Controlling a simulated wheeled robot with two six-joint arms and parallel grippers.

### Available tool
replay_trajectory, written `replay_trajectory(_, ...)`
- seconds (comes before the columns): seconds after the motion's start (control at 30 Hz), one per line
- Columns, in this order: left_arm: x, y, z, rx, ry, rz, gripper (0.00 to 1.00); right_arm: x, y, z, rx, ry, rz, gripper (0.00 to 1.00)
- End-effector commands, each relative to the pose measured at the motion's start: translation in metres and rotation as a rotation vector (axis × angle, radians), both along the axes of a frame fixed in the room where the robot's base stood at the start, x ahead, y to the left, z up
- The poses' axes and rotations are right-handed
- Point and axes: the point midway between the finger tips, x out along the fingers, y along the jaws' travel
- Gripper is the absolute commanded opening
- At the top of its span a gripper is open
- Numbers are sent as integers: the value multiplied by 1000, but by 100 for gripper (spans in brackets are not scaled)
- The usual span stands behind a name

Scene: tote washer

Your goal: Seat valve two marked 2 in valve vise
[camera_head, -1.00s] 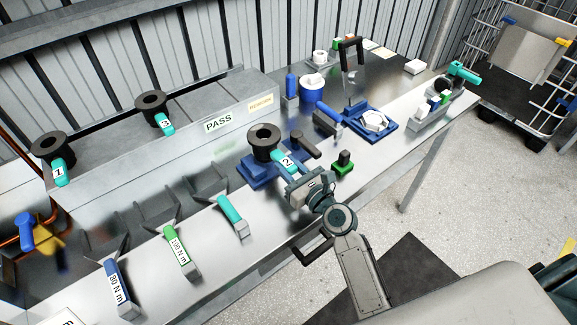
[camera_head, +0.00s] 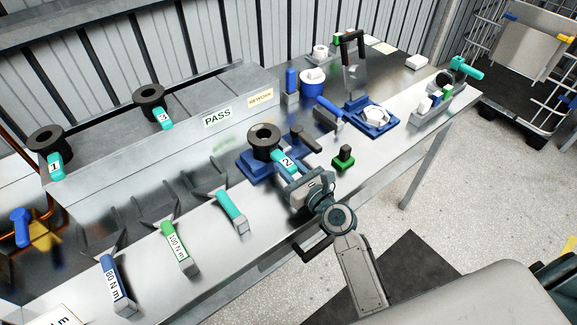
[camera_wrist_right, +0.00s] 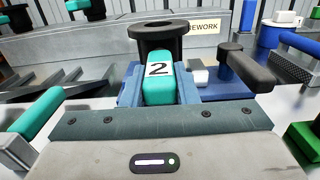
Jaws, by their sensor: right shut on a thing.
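Valve two (camera_head: 265,140) has a dark round flanged body and a teal handle marked 2. It also shows in the right wrist view (camera_wrist_right: 158,42). The valve body is upright at the blue valve vise (camera_head: 250,172), which has a dark-handled lever (camera_head: 302,138). The vise also shows in the wrist view (camera_wrist_right: 128,92). The valve's underside is hidden, so I cannot tell whether it is fully down. My left gripper is not in view.
Valves 1 (camera_head: 47,142) and 3 (camera_head: 151,98) stand on the grey ledge behind, by the PASS label (camera_head: 217,117). Torque wrenches (camera_head: 175,240) lie in holders at the left front. A small green block (camera_head: 343,158) is right of the vise. A blue fixture (camera_head: 385,122) stands farther right.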

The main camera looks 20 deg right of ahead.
Motion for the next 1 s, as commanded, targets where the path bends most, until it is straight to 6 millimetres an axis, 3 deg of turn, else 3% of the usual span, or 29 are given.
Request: replay_trajectory(1.0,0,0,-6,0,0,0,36,0,0,-13,0,-1,0,0)
